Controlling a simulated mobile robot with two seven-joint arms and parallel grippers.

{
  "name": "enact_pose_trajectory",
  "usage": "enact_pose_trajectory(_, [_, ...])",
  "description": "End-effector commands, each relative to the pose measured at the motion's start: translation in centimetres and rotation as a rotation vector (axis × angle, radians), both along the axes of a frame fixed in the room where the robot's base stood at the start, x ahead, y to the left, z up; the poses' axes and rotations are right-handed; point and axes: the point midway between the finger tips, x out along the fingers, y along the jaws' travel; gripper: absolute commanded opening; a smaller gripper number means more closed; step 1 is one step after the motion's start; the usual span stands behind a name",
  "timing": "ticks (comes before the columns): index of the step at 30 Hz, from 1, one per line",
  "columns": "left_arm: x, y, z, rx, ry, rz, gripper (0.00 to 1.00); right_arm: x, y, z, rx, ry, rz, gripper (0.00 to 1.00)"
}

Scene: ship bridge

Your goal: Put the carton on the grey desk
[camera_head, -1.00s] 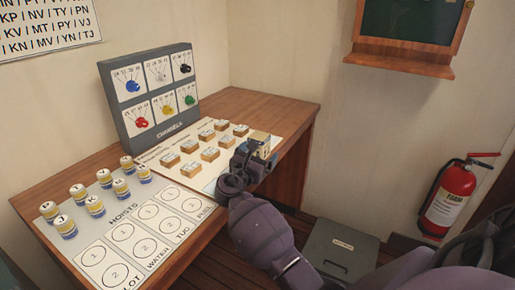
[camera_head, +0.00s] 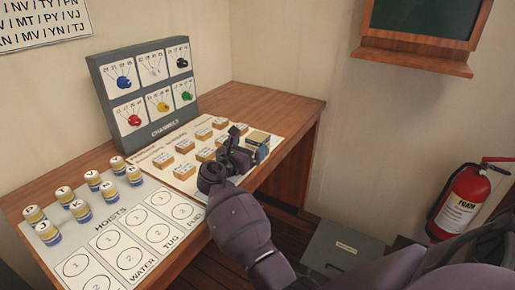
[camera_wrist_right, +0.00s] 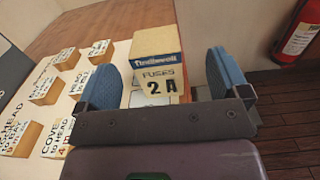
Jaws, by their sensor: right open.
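The carton is a small yellow-tan and blue box marked "FUSES 2A". It stands on the brown wooden desk (camera_head: 278,105), near its right edge, and shows in the head view (camera_head: 259,137) and the right wrist view (camera_wrist_right: 158,68). My right gripper (camera_head: 248,146) is open beside the carton. In the wrist view its blue finger pads (camera_wrist_right: 168,82) stand to the left and right of the carton, with a gap on each side. No grey-topped desk is clearly visible. My left gripper is out of view.
Several small labelled wooden blocks (camera_head: 185,146) lie left of the carton. A grey channels panel (camera_head: 150,92) stands behind them. Several striped cylinders (camera_head: 80,210) stand at the left. A grey box (camera_head: 335,245) and a red extinguisher (camera_head: 460,200) are right of the desk.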

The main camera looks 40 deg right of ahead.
Motion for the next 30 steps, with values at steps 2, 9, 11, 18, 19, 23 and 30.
enact_pose_trajectory(2, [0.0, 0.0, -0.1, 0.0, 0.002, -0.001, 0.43, 0.4, -0.7, -0.1, 0.001, 0.001, 0.001, 0.94])
enact_pose_trajectory(9, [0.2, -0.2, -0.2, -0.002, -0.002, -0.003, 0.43, 1.2, -2.0, -0.2, 0.0, 0.001, 0.0, 0.94])
enact_pose_trajectory(11, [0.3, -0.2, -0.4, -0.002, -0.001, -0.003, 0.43, 1.6, -2.6, -0.3, -0.001, 0.002, 0.001, 0.94])
enact_pose_trajectory(18, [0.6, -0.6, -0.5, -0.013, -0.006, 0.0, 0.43, 3.0, -5.3, -0.4, 0.0, 0.002, 0.0, 0.94])
enact_pose_trajectory(19, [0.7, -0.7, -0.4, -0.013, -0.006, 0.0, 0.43, 3.0, -5.4, -0.3, 0.0, 0.002, 0.0, 0.94])
enact_pose_trajectory(23, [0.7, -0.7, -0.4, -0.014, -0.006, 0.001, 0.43, 3.1, -5.6, -0.2, 0.001, 0.0, 0.001, 0.94])
enact_pose_trajectory(30, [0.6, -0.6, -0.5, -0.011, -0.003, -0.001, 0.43, 3.1, -5.5, -0.2, 0.001, 0.0, 0.001, 0.72])
